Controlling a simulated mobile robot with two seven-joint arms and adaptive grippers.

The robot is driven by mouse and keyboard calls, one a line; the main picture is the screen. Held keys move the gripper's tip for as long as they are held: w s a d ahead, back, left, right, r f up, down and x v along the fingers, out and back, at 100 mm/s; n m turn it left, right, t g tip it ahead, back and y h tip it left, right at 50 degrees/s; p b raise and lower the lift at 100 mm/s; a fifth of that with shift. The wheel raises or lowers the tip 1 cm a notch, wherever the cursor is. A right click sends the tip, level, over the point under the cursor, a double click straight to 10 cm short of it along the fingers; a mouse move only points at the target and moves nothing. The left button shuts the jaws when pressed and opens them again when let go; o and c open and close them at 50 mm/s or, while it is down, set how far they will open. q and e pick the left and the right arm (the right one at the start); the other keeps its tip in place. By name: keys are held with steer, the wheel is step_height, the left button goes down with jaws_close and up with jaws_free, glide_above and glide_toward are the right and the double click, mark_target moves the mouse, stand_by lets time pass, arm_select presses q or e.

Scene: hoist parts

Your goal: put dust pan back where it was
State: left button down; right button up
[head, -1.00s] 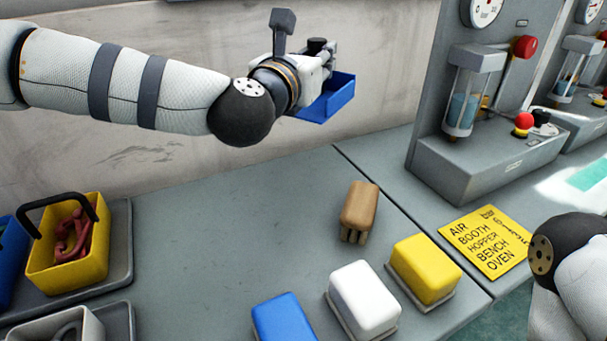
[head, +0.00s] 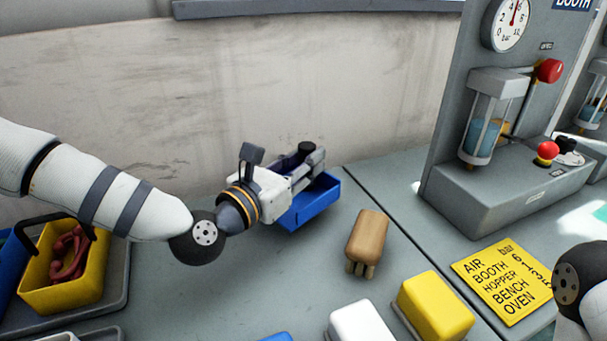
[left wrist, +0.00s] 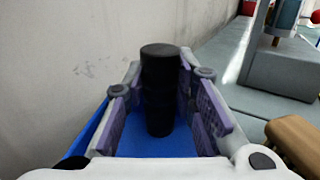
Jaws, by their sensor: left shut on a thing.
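The blue dust pan (head: 312,207) is at the back of the bench near the wall, low over or on the grey top; I cannot tell whether it touches. My left gripper (head: 307,168) is shut on its upright black handle (head: 306,147). In the left wrist view the black handle (left wrist: 160,90) stands between the two purple-grey finger pads, with the blue pan (left wrist: 150,143) below. The fingers and wrist hide part of the pan. My right gripper is out of view; only part of my right arm shows at the right edge.
A brown brush (head: 367,238) stands just right of the pan. White (head: 362,322) and yellow (head: 436,306) blocks sit nearer the front. A yellow bin (head: 62,270) with red hooks is at left. A gauge station (head: 510,190) and yellow sign (head: 503,278) are at right.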

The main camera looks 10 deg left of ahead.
arm_select(q)
steer(key=shift+f, duration=1.55)
steer(key=shift+f, duration=0.2)
steer(key=c, duration=1.3)
jaws_free()
steer(key=shift+b, duration=0.3)
steer(key=shift+s+a+r, duration=0.1)
steer(key=shift+r, duration=0.25)
steer(key=v, duration=0.7)
steer(key=shift+s+f, duration=0.1)
steer(key=shift+f, duration=0.05)
